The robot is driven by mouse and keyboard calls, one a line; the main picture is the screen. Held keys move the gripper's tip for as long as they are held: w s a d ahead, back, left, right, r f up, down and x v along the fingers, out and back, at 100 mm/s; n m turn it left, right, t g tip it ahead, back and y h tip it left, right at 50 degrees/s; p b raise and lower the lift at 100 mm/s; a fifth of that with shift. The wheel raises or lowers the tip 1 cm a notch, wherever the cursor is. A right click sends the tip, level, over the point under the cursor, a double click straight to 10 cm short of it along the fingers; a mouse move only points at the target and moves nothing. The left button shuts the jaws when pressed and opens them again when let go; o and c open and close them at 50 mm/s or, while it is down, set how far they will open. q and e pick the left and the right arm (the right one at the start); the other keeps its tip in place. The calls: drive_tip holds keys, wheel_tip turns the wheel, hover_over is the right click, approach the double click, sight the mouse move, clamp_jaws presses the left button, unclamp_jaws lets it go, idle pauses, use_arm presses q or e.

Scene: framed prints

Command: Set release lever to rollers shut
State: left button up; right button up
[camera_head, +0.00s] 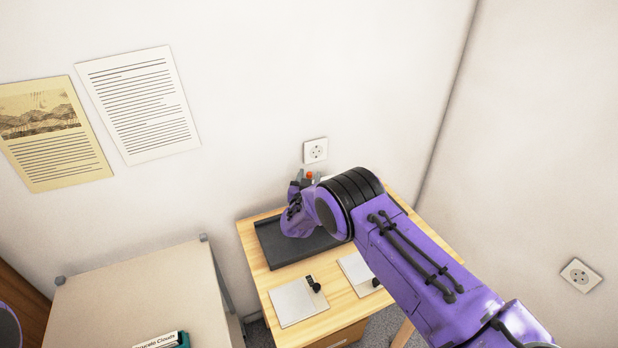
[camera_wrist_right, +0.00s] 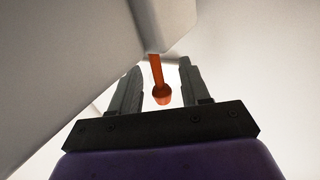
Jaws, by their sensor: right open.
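My right gripper (camera_wrist_right: 158,88) is open, with one dark finger on each side of the lever; gaps show beside the knob, and I see no clear contact. In the head view the lever's orange knob (camera_head: 309,175) shows by my right gripper (camera_head: 304,180), above the back of the wooden table. My purple wrist hides most of the machine there. My left gripper is not in view.
A dark flat tray (camera_head: 272,253) lies on the wooden table (camera_head: 256,280). Two pale boards (camera_head: 296,303) with small black parts lie in front. A beige table (camera_head: 120,290) stands left. A wall socket (camera_head: 315,150) is just behind my gripper; two printed sheets (camera_head: 138,104) hang left.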

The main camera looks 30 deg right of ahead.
drive_tip(key=shift+f, duration=0.1)
clamp_jaws()
drive_tip(key=shift+w+n+g+y+b, duration=0.3)
drive_tip(key=shift+n+g+b, duration=0.1)
drive_tip(key=shift+g+b, duration=0.1)
unclamp_jaws()
